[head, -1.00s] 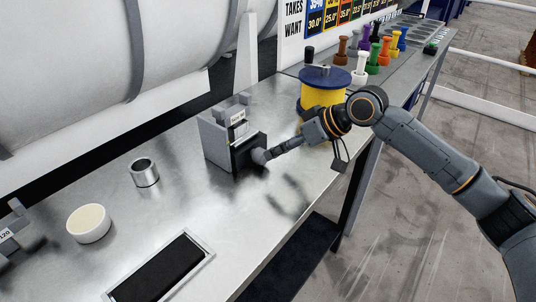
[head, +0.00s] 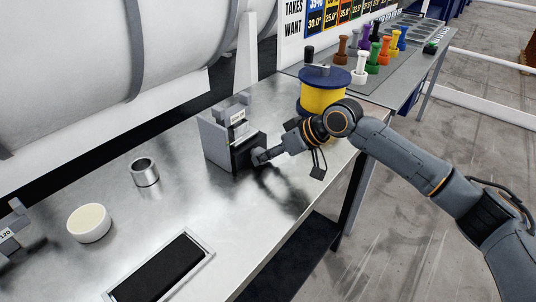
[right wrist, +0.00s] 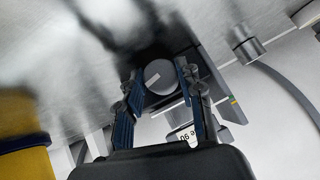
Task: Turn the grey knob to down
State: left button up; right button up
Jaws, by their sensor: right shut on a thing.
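The grey knob (right wrist: 161,79) sits on the dark front plate of a small grey box (head: 214,143) on the metal bench. A pale slanted mark shows on the knob's face in the right wrist view. In the head view the knob (head: 257,156) is partly hidden by my right gripper (head: 262,156). In the right wrist view the two fingers of my right gripper (right wrist: 159,74) are on either side of the knob, shut on it. My left gripper is in neither view.
A yellow spool with blue flanges (head: 323,95) stands close behind my right wrist. A metal cup (head: 145,172), a cream-topped round dish (head: 88,223) and a dark inset tray (head: 205,255) are towards the front left.

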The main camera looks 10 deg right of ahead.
jog(key=shift+r+p, duration=0.15)
jog(key=shift+p, duration=0.3)
jog(key=h+p, duration=0.1)
jog(key=p, duration=0.1)
jog(key=n+t+p, duration=0.1)
jog(key=p, duration=0.1)
jog(key=shift+s+a+r+t+h, duration=0.2)
jog(key=shift+t+h, duration=0.1)
jog(key=shift+h, duration=0.1)
jog(key=shift+f+n+t+h+p, duration=0.3)
jog(key=shift+n+t+h+p, duration=0.4)
jog(key=shift+p, duration=0.55)
jog(key=o, duration=1.2)
